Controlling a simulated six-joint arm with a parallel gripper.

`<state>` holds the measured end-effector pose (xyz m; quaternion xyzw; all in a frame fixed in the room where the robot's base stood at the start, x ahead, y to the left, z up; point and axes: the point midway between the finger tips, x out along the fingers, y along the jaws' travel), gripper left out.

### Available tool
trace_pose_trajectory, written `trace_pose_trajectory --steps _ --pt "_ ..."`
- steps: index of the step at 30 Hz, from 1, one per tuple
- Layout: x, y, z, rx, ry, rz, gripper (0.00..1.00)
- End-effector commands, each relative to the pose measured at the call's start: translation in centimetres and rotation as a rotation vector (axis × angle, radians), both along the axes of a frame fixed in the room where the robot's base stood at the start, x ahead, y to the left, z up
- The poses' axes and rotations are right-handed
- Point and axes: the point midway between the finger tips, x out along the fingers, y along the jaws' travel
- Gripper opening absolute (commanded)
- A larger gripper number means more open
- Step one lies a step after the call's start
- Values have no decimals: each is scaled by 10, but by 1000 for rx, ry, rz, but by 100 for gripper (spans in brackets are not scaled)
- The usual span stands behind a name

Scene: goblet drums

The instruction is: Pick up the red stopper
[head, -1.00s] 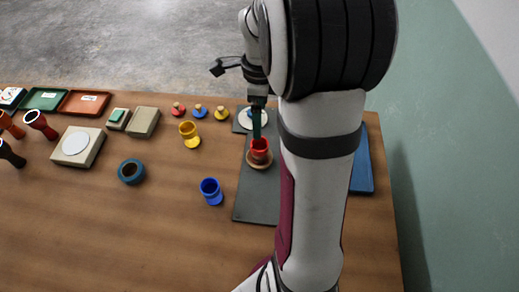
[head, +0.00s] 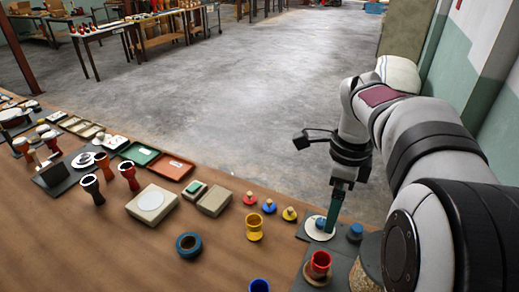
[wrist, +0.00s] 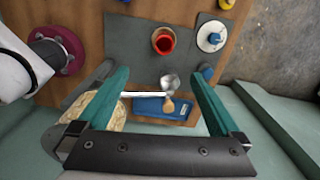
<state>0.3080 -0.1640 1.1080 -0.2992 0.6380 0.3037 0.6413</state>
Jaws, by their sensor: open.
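The red stopper (head: 250,198) is a small red piece with a pale wooden knob. It stands on the brown table in the head view, at the left end of a short row with a blue stopper (head: 269,206) and a yellow stopper (head: 289,214). I do not see the red stopper in the wrist view.
A red cup (head: 319,264), the white disc (head: 314,232) and a blue knob (head: 355,232) are near my gripper. A yellow cup (head: 254,229) stands close in front of the stoppers. Beige blocks (head: 214,200) are to their left. A blue tray (wrist: 150,106) shows in the wrist view.

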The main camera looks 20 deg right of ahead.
Motion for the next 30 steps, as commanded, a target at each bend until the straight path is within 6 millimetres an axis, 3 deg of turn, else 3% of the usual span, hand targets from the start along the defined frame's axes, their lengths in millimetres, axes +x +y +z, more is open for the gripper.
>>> trace_pose_trajectory --steps 2,3,6,9,11,12,13,24,26,29,30 --pt "-19 45 1 22 -13 271 100" --pt "-36 75 -1 37 -24 479 100" --pt "-90 140 -17 76 -59 1013 100" --pt "-141 178 -38 105 -97 1445 100" --pt "-162 190 -49 116 -116 1619 100" --pt "-171 195 -55 121 -124 1697 94" --pt "-176 197 -58 124 -128 1738 94" --pt "-180 198 -60 127 -132 1776 94" --pt "-173 197 -58 120 -134 1780 94" --pt "-121 189 -46 63 -145 1822 94" --pt "-84 182 -42 21 -153 1850 94"
